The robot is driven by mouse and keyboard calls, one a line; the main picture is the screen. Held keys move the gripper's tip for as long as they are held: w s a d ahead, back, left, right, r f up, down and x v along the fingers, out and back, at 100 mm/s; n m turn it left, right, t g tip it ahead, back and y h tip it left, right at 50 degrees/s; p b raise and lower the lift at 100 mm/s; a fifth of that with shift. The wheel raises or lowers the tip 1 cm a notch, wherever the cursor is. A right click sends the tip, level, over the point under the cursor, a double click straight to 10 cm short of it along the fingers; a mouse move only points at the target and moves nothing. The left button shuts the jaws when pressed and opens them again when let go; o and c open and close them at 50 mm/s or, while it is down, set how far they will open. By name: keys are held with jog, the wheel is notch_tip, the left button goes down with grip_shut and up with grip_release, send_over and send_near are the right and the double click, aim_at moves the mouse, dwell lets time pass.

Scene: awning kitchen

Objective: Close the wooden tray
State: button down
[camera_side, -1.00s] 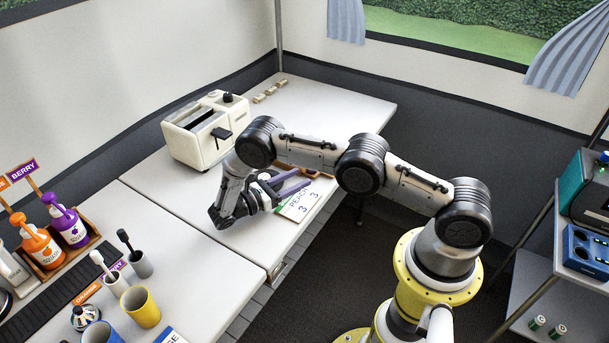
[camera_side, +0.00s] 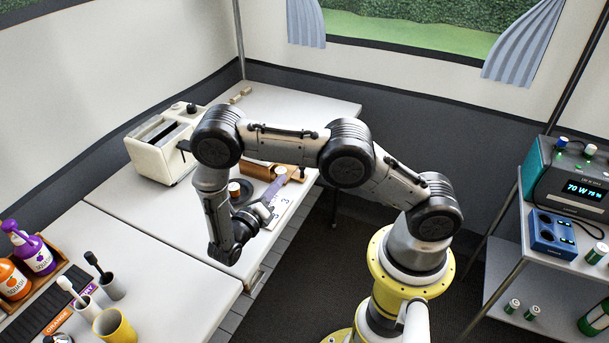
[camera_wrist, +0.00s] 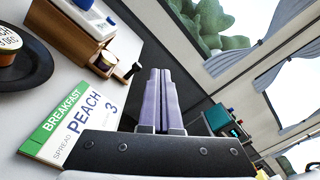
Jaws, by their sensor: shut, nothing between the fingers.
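The wooden tray (camera_wrist: 72,42) shows at the upper left of the wrist view, with a small pale cup-like item (camera_wrist: 105,60) at its near end and a dark knob-like piece beside it. In the side view the wooden tray (camera_side: 254,171) lies on the counter behind my wrist, partly hidden by my arm. I cannot tell how far it is open. My gripper (camera_wrist: 162,72) has its lavender fingers together and empty, to the right of the tray and apart from it in the wrist view. In the side view my gripper (camera_side: 282,174) points up and right near the tray's right end.
A breakfast card reading PEACH 3 (camera_wrist: 78,122) lies close to my fingers. A dark plate (camera_wrist: 38,82) with a jar (camera_wrist: 8,42) is left of it. A cream toaster (camera_side: 160,150) stands on the counter at left. The counter's front edge is near my gripper.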

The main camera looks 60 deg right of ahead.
jog(key=s+n+t+y, duration=0.2)
jog(key=s+n+t, duration=0.3)
jog(key=s+n, duration=0.65)
jog(key=n, duration=0.3)
send_near(305, 174)
jog(key=s+d+r, duration=0.3)
jog(key=s+r, duration=0.1)
jog(key=shift+t, duration=0.4)
jog(key=w, duration=0.1)
jog(key=w+d, duration=0.1)
jog(key=w, duration=0.2)
jog(key=shift+w+d, duration=0.15)
jog(key=shift+d, duration=0.2)
jog(key=shift+w, duration=2.7)
